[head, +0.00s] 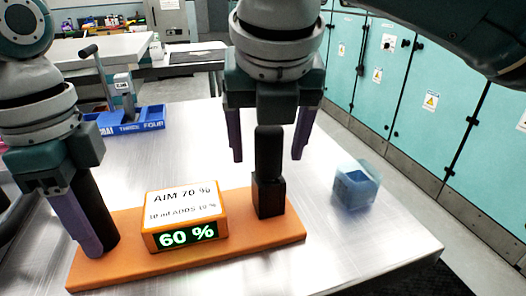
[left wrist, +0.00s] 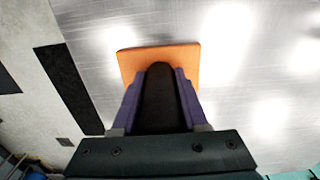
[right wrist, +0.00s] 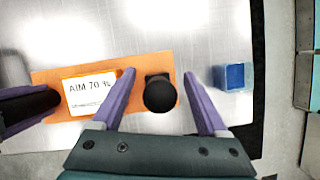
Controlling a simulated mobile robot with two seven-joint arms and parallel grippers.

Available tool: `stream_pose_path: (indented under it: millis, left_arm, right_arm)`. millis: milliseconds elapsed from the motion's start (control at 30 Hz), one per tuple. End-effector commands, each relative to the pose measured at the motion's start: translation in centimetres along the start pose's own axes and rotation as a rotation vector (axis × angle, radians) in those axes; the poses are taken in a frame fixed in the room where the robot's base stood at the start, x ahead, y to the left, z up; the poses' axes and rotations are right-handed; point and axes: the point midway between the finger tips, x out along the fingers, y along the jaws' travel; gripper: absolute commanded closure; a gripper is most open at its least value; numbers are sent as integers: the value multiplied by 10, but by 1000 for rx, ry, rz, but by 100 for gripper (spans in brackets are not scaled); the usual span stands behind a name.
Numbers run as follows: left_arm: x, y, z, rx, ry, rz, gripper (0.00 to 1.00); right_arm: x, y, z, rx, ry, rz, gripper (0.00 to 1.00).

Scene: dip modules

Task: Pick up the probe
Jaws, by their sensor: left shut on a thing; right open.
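A black upright handle, which looks like the probe (head: 268,152), stands in a black square socket (head: 269,197) at the right end of the orange board (head: 292,228). In the right wrist view the probe (right wrist: 159,95) shows from above as a round black top between the fingers. My right gripper (head: 267,157) points down and is open, one purple finger on each side of the probe, apart from it. My left gripper (head: 92,246) is shut on a black cylinder (head: 93,205) at the board's left end. That cylinder also shows in the left wrist view (left wrist: 160,100).
A display box (head: 186,217) on the board reads "AIM 70 %" and "60 %". A translucent blue container (head: 356,188) stands on the metal table (head: 350,240) right of the board. A blue tray (head: 138,121) with a stand lies behind. Teal cabinets (head: 390,85) line the right.

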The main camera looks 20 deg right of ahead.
Motion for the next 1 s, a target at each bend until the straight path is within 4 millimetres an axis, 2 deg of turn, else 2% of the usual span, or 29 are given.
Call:
stream_pose_path:
  millis: [100, 333, 1000]
  left_arm:
    - [0, 0, 0, 0, -1, 0, 100]
    - [0, 0, 0, 0, -1, 0, 100]
    - [0, 0, 0, 0, -1, 0, 100]
  right_arm:
    - [10, 0, 0, -2, 0, 0, 24]
    - [11, 0, 0, -2, -1, 0, 25]
    - [10, 0, 0, -1, -1, 0, 100]
